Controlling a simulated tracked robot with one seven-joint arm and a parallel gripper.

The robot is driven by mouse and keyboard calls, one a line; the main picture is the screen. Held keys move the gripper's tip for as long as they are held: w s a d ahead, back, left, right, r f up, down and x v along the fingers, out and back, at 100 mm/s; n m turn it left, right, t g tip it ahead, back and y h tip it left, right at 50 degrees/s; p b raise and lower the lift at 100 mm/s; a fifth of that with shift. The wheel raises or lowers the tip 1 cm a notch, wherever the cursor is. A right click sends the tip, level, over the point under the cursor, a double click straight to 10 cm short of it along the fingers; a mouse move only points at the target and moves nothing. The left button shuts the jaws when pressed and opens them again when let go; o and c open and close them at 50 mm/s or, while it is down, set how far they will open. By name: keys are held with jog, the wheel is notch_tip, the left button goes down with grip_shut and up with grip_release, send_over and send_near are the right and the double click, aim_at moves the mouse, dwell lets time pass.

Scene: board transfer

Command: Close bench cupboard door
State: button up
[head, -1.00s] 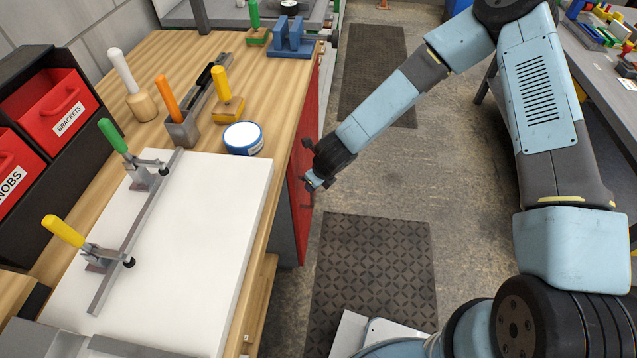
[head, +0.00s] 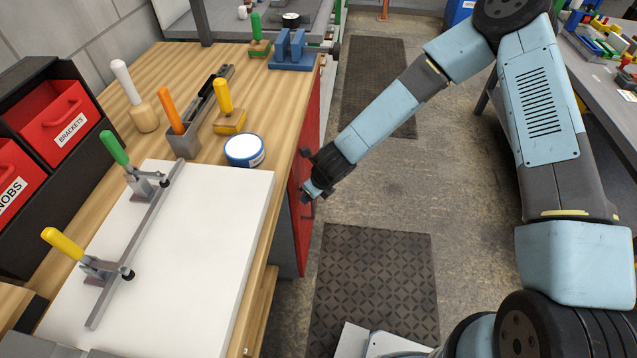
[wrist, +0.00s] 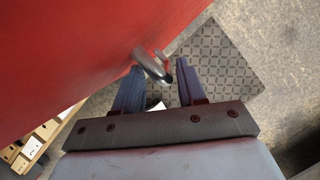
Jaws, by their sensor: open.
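The red cupboard door (head: 306,150) shows on the bench's right side in the head view, and its red face (wrist: 75,60) fills the upper left of the wrist view. It looks flush or nearly flush with the bench side; I cannot tell exactly. A metal handle (wrist: 150,66) stands out from the door. My gripper (head: 307,193) is low beside the door in the head view. In the wrist view my gripper (wrist: 160,72) is open, with the handle between or just beyond its fingertips. Contact cannot be told.
The wooden bench top (head: 180,65) carries a white board (head: 215,215) with toggle clamps, a blue-rimmed tin (head: 244,150) and several handled tools. A dark floor mat (head: 375,280) lies below my gripper. The floor aisle to the right is clear.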

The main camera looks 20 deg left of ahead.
jog(key=v, duration=1.3)
jog(key=shift+w, duration=0.15)
dwell(0.3)
jog(key=w+d+r+n+t, duration=0.1)
jog(key=w+d+r+n, duration=0.3)
jog(key=d+r+n, duration=0.6)
jog(key=w+d+r+n+t, duration=0.3)
jog(key=d+r, duration=0.5)
jog(key=r, duration=0.6)
jog(key=s+d+r+n+h, duration=0.2)
jog(key=s+d+r+n, duration=0.2)
jog(key=s+d+r, duration=0.3)
jog(key=s+d+r+n+h, duration=0.2)
jog(key=s+d+r+n, duration=0.3)
jog(key=d, duration=1.2)
jog(key=s+r, duration=0.2)
jog(key=s, duration=0.2)
jog(key=shift+d, duration=0.25)
